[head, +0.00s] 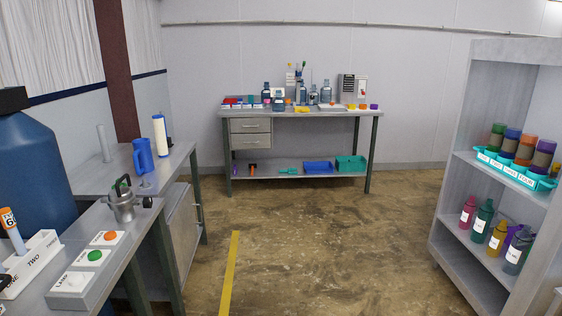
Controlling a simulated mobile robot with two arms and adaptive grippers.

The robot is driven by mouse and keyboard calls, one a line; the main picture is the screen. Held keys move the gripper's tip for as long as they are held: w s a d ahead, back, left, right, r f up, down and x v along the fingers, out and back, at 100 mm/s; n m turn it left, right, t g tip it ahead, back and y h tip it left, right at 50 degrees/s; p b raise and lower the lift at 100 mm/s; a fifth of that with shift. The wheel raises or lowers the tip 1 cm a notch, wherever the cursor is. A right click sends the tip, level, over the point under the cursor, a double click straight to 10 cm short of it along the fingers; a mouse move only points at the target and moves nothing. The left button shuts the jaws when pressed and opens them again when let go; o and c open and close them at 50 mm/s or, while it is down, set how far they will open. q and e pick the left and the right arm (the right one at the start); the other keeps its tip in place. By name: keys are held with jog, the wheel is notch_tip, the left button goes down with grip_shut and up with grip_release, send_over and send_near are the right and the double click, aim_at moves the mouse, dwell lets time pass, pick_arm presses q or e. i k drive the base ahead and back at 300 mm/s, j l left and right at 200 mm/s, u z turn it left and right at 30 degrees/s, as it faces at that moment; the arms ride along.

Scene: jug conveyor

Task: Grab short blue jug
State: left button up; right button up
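A blue jug (144,156) with a handle on its left side stands upright on the far part of the grey bench at the left. I cannot tell for sure from this view alone whether it is the short one. Neither of my grippers is in view, and nothing is seen touching the jug.
A white cylinder (160,136) stands just behind the jug, and a silver pot (122,204) nearer. A button box (88,270) and large blue barrel (32,172) are closer left. A shelf (449,205) with bottles stands right. The middle floor (310,240) is clear.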

aim_at(279, 104)
jog(key=i, duration=3.8)
jog(key=i+l+u, duration=0.1)
jog(key=i, duration=1.8)
